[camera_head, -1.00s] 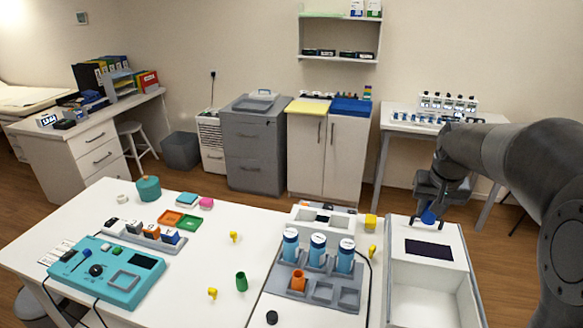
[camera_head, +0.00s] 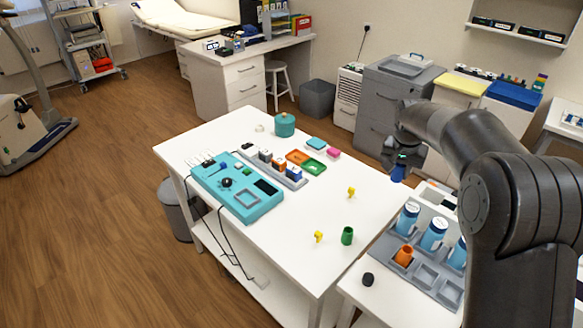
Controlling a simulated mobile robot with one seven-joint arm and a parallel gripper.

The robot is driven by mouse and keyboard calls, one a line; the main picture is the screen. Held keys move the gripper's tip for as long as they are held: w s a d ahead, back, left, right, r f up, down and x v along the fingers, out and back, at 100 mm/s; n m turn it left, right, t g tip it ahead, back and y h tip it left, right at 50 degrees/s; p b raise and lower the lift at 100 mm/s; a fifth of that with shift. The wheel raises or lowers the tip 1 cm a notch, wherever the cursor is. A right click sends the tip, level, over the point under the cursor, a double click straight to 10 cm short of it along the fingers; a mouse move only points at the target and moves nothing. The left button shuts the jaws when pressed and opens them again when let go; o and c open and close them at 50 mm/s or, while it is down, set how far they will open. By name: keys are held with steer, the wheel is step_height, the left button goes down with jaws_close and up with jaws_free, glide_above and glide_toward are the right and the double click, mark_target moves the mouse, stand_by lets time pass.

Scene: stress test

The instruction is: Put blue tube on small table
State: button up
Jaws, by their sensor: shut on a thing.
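My gripper (camera_head: 402,158) is at the right of the middle and points down. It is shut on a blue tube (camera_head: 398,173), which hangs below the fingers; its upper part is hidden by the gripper. The tube shows against the wall side of the large white table's (camera_head: 225,148) far right corner. I cannot tell its exact height. A small white table (camera_head: 553,124) stands by the back wall, cut off by the right edge.
A green cup (camera_head: 347,235), yellow pieces (camera_head: 351,191) and a teal device (camera_head: 237,187) stand on the large table. A grey rack (camera_head: 436,285) with blue-white bottles (camera_head: 408,216) and an orange cup (camera_head: 404,255) is at lower right. Open floor (camera_head: 90,215) lies left.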

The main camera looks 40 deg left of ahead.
steer(key=s+a+f+n, duration=0.1)
steer(key=s+a+f, duration=0.25)
steer(key=a, duration=0.45)
steer(key=s+a+f, duration=0.2)
steer(key=s+a, duration=0.3)
steer(key=a, duration=0.4)
glide_above(295, 195)
steer(key=s, duration=0.1)
steer(key=f, duration=0.7)
steer(key=shift+d+f, duration=0.15)
steer(key=shift+d, duration=0.05)
steer(key=shift+f, duration=2)
steer(key=shift+f, duration=0.2)
steer(key=o, duration=0.6)
steer(key=shift+o, duration=0.3)
